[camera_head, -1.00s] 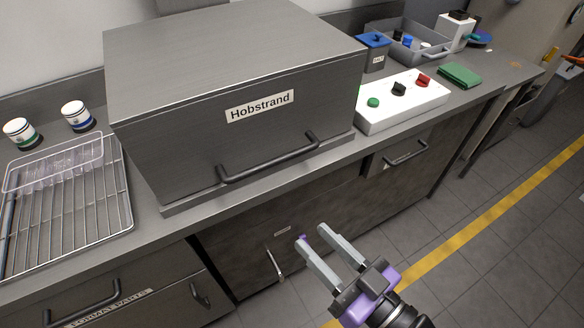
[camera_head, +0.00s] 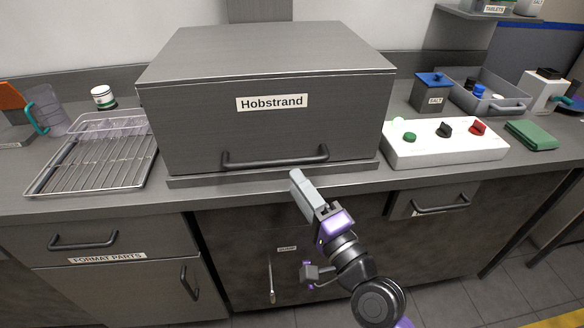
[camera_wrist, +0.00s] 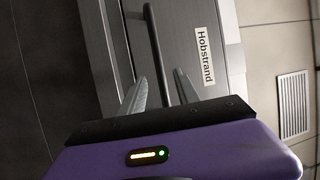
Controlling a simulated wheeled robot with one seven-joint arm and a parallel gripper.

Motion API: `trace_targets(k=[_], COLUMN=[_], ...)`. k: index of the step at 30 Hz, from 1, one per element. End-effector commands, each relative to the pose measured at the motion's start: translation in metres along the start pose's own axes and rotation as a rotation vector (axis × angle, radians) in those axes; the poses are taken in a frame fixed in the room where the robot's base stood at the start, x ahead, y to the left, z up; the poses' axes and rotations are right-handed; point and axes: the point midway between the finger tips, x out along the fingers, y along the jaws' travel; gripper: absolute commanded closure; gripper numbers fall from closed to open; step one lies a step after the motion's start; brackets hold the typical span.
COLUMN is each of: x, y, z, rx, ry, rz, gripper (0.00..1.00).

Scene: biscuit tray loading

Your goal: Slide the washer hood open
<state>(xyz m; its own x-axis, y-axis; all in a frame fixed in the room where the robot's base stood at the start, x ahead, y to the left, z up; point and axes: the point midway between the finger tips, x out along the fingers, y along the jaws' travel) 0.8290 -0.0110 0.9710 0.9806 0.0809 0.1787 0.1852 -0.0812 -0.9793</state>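The washer hood (camera_head: 200,125) is a grey metal box labelled "Hobstrand", down on its base on the counter. Its dark bar handle (camera_head: 275,163) runs across the lower front. My gripper (camera_head: 298,178) is just below and in front of the handle's right half. In the wrist view the hood (camera_wrist: 205,25) appears turned on its side. There my gripper (camera_wrist: 160,74) has its two fingers apart, with the handle (camera_wrist: 158,45) lined up in the gap between them. I cannot tell whether the fingertips reach the bar. Nothing is held.
A white control box (camera_head: 430,153) with green, black and red knobs stands right of the hood. A wire rack (camera_head: 85,180) lies to the left. A salt container (camera_head: 432,92) and grey bin (camera_head: 462,98) stand at back right. Drawer handles (camera_head: 82,243) stick out below the counter.

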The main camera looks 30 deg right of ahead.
Motion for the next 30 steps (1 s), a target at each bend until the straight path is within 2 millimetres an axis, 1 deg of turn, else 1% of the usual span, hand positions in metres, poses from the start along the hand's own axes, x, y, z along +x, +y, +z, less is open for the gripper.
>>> trace_targets(k=[5, 8, 15, 18, 23, 30], x=[0.007, 0.020, 0.057, 0.068, 0.077, 0.078], y=[-0.001, -0.002, -0.002, -0.001, 0.000, 0.001], z=[0.001, 0.001, 0.001, 0.001, 0.001, 0.001], rx=[0.029, 0.027, 0.025, 0.025, 0.025, 0.024], ry=[-0.005, -0.004, -0.004, -0.004, -0.003, -0.003], rz=[0.003, 0.002, 0.002, 0.002, 0.003, 0.003], gripper=[0.62, 0.62, 0.62, 0.62, 0.62, 0.62])
